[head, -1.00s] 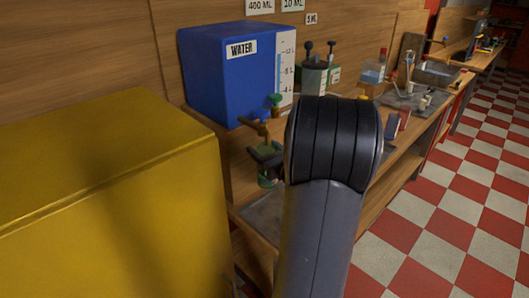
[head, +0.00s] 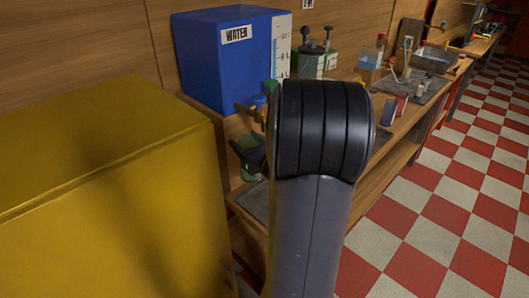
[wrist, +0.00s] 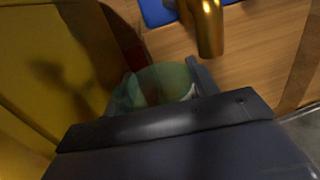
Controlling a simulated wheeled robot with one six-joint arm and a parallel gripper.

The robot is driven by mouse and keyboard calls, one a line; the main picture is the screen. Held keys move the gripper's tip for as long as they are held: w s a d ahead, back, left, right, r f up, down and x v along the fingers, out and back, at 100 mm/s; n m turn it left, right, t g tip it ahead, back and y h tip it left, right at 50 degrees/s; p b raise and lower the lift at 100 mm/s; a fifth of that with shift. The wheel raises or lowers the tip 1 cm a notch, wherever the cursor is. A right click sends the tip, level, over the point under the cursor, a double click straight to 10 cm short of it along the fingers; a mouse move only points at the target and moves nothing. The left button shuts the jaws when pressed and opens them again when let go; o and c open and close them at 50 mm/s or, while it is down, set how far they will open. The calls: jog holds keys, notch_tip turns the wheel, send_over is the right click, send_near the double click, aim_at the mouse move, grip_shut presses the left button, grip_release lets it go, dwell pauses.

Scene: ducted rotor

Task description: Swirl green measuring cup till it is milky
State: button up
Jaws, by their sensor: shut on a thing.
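The green measuring cup (wrist: 160,84) is a translucent green vessel, held between the fingers of my gripper (wrist: 158,90) in the wrist view. My gripper is shut on it. In the head view a small part of the green cup (head: 249,172) shows beside my dark gripper (head: 246,152), left of my arm, which hides the rest. The cup is below the brass tap (head: 250,112) of the blue water tank, and the tap (wrist: 208,28) is just beyond it in the wrist view. I cannot tell how clear or milky the cup's contents are.
The blue water tank (head: 205,70) stands on the wooden bench at the back. A large yellow box (head: 110,200) fills the left side, close to the cup. Bottles and a sink (head: 432,60) lie further right along the bench. The checkered floor at right is clear.

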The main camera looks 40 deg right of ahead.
jog(key=shift+a+r, duration=0.15)
jog(key=shift+a, duration=0.7)
jog(key=d, duration=0.6)
jog(key=shift+d, duration=0.2)
jog(key=shift+s, duration=0.15)
